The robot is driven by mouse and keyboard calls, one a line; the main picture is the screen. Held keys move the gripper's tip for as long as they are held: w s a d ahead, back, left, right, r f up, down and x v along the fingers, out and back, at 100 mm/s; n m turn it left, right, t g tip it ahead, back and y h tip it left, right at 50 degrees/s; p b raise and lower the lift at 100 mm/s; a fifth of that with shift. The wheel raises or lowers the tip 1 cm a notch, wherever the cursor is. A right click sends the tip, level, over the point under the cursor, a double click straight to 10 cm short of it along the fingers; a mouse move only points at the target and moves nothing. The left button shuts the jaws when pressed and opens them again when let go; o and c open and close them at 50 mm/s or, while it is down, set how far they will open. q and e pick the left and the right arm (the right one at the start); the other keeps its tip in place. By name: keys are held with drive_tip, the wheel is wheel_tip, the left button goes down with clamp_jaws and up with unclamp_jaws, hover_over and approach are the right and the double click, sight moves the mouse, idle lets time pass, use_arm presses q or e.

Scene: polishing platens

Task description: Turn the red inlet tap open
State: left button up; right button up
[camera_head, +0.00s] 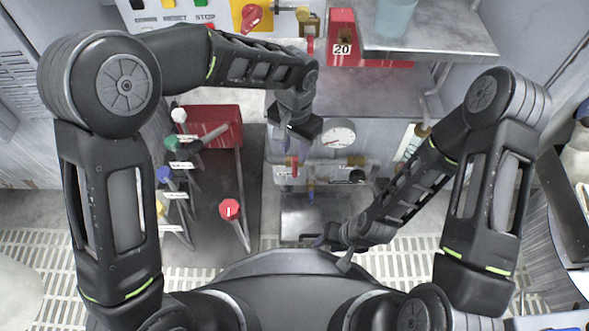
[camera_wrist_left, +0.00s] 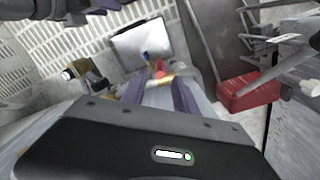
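The red inlet tap (camera_head: 294,168) sits on a pale pipe panel below the round gauge, just under my left gripper (camera_head: 287,145) in the head view. In the left wrist view the red tap (camera_wrist_left: 159,70) shows beyond and between the two purple-grey fingers of my left gripper (camera_wrist_left: 160,88). The fingers are apart, with nothing visible held. I cannot tell whether they touch the tap. My right gripper (camera_head: 324,241) hangs low beside the steel tray; its fingers are too small and dark to judge.
A blue-handled tap (camera_head: 311,191) points down close to the red one. A gauge (camera_head: 338,132) and brass fittings (camera_head: 355,161) are to its right. A red rack (camera_head: 213,125) with coloured-knob rods stands left. A steel tray (camera_head: 300,212) lies below.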

sight(295, 166)
use_arm(q)
wheel_tip(295, 166, down, 8)
drive_tip(key=b, duration=0.3)
drive_tip(key=shift+r+b, duration=0.1)
drive_tip(key=shift+b, duration=0.2)
clamp_jaws()
idle(0.4)
idle(1.1)
